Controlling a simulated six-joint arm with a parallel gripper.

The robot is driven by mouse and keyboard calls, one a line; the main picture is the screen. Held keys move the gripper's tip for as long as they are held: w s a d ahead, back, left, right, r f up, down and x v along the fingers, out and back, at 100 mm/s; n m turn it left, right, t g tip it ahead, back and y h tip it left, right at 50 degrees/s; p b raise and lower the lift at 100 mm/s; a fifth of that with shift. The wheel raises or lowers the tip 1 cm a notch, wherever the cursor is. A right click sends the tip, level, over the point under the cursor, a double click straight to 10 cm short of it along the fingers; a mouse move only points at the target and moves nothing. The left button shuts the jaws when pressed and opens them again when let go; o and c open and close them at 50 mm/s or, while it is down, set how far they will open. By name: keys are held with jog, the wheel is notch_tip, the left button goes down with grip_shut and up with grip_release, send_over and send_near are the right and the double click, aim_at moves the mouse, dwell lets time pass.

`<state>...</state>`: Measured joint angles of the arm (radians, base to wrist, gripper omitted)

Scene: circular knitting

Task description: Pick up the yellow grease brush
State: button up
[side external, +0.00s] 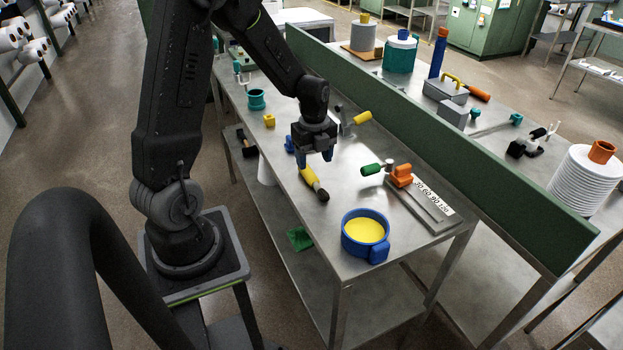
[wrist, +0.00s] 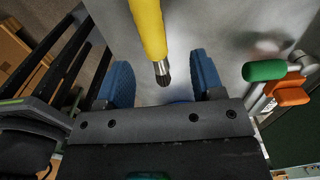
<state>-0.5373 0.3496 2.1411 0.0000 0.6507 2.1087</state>
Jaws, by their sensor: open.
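The yellow grease brush (side external: 311,179) lies on the steel table, its dark bristle end pointing toward the front of the table. In the wrist view its yellow handle (wrist: 149,28), metal collar and dark bristles show between the two blue fingers. My gripper (side external: 316,157) is open, above and just behind the brush in the side view. In the wrist view my gripper (wrist: 161,70) has one finger on each side of the bristle end, with a visible gap on both sides. The brush is not held.
A blue pot with yellow contents (side external: 347,240) stands near the front edge. A green-handled tool (side external: 371,169), an orange-ended gauge (side external: 401,176) and a yellow-handled tool (side external: 361,118) lie to the right. A teal cup (side external: 256,100) and a small yellow block (side external: 269,120) are farther back. A green divider (side external: 440,140) runs along the right.

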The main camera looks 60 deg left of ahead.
aim_at(311, 174)
jog(key=f, duration=0.2)
jog(key=s+f, duration=0.1)
jog(key=f, duration=0.1)
jog(key=shift+f, duration=0.1)
jog(key=shift+w+f, duration=0.1)
jog(key=shift+f, duration=0.45)
jog(key=shift+c, duration=0.3)
jog(key=c, duration=0.9)
jog(key=shift+r, duration=0.15)
jog(key=shift+c, duration=0.2)
notch_tip(311, 174, up, 4)
jog(key=shift+r, duration=0.2)
jog(key=s+a+r, duration=0.6)
jog(key=s, duration=0.3)
jog(key=shift+s+a+r, duration=0.2)
jog(key=shift+s+a, duration=0.05)
jog(key=shift+a, duration=0.1)
